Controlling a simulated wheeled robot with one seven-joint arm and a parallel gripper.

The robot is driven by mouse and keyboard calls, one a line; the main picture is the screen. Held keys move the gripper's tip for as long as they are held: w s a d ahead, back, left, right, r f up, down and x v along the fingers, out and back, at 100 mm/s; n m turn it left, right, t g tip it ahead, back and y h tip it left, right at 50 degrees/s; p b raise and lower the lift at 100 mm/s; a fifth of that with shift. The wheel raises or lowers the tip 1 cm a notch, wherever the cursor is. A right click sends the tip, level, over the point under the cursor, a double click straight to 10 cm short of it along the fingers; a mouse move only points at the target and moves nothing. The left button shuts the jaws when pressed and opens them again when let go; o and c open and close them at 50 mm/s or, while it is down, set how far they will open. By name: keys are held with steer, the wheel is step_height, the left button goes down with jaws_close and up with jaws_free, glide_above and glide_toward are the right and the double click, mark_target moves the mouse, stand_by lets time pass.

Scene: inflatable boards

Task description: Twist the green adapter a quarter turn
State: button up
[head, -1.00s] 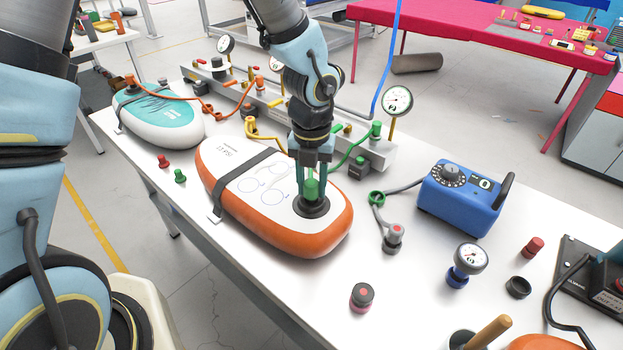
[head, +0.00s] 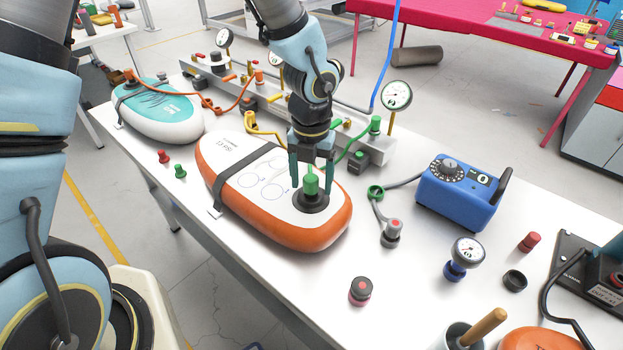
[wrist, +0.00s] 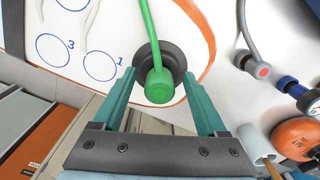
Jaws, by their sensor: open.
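The green adapter (head: 311,184) stands upright in the black valve ring (head: 311,201) on the orange-and-white board (head: 228,168). A green hose runs from it toward the manifold. My gripper (head: 311,186) points down over the adapter, its fingers open to either side with visible gaps. In the wrist view the adapter (wrist: 159,86) lies ahead of and between the spread fingertips of my gripper (wrist: 160,90), apart from both. The black ring (wrist: 172,60) shows behind it.
The manifold rail (head: 290,112) with hoses and a gauge (head: 396,95) runs behind the board. A blue pump (head: 458,190) stands to the right. A teal-and-white board (head: 158,112) lies at left. Loose red (head: 163,156) and green caps lie by the near edge.

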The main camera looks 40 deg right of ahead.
mark_target(311, 176)
steer(key=shift+r, duration=0.1)
step_height(311, 176, up, 11)
steer(key=shift+f+b, duration=0.2)
steer(key=shift+b, duration=0.25)
